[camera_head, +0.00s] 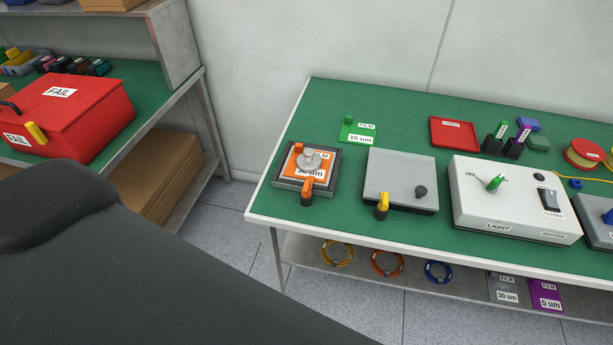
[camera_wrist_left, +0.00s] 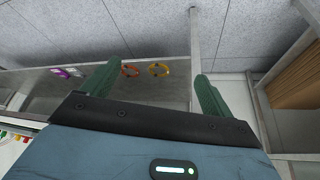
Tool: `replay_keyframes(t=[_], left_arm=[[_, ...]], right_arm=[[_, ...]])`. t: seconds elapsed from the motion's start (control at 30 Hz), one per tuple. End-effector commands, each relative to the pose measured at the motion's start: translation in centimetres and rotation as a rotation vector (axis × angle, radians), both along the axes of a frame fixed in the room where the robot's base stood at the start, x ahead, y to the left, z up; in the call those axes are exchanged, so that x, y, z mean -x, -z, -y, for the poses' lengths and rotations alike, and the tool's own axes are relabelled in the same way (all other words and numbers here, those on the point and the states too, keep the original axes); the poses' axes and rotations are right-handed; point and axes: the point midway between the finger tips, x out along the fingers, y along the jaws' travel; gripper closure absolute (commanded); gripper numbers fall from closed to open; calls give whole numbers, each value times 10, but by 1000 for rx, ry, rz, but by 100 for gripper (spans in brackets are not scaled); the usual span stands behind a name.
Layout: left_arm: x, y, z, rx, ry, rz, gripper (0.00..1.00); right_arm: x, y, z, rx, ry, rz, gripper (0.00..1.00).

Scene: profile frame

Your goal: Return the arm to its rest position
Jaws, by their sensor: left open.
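A large dark part of my left arm (camera_head: 130,265) fills the lower left of the head view, in front of the gap between the two benches. My left gripper does not show in that view. In the left wrist view my left gripper (camera_wrist_left: 160,72) has its two green fingers wide apart, with nothing between them. Beyond the fingers are a bench's lower shelf with an orange ring (camera_wrist_left: 130,71) and a yellow ring (camera_wrist_left: 158,70), and the tiled floor. The gripper appears clear of them. My right gripper is in neither view.
A green-topped bench (camera_head: 288,213) holds an orange film on a dark fixture (camera_head: 280,185), a grey plate (camera_head: 400,165) and a white light box (camera_head: 520,220). A red FAIL box (camera_head: 100,110) stands on the left bench. Open floor (camera_head: 225,225) lies between.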

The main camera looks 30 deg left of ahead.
Motion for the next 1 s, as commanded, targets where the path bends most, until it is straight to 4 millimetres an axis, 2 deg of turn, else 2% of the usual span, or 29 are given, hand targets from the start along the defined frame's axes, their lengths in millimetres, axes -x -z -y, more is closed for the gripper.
replay_keyframes(t=[0.1, 0.3, 0.5, 1.0], left_arm=[[-6, 17, 5, 26, 1, 107, 14], [-13, 31, 11, 63, 0, 262, 14], [-15, 34, 13, 78, 0, 327, 14], [-15, 34, 13, 78, 0, 331, 14]], right_arm=[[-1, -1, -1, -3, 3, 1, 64], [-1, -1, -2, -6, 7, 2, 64], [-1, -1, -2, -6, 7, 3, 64], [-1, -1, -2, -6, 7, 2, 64]])
